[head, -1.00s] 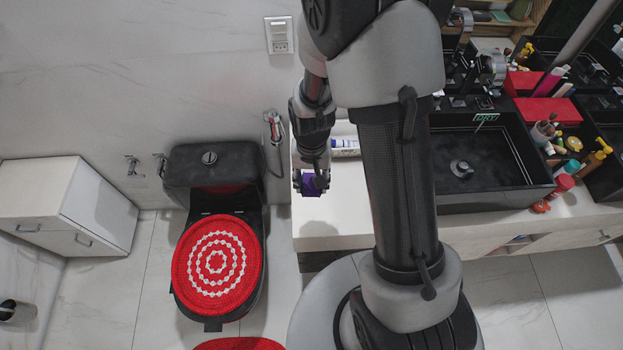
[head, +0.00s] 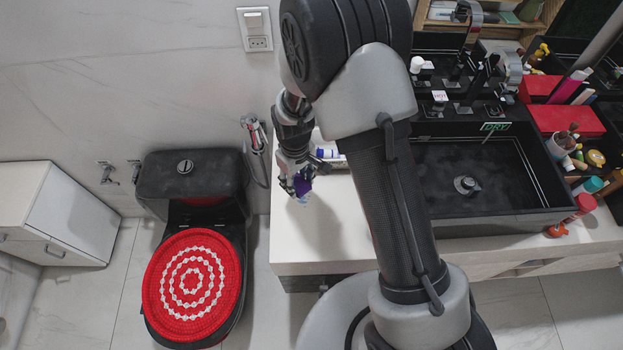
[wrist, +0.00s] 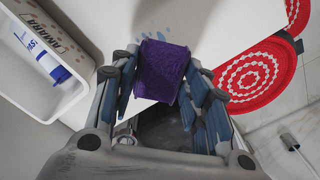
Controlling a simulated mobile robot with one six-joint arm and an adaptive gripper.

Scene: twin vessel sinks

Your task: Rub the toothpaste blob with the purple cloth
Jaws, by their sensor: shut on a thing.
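My gripper (head: 298,184) is shut on the purple cloth (head: 304,186) at the left end of the white counter (head: 322,238). The wrist view shows the folded cloth (wrist: 162,68) between the fingers of my gripper (wrist: 162,85). Pale blue smears, apparently the toothpaste blob (wrist: 181,40), show on the counter just past the cloth's edge. In the head view a pale bluish patch (head: 303,200) shows just below the cloth. The cloth hides part of the blob, and I cannot tell whether they touch.
A white tray (wrist: 72,112) holding a toothpaste tube (wrist: 40,57) is beside my gripper. A black sink (head: 470,214) is to the right in the head view. A toilet with a red cover (head: 193,284) stands left of the counter.

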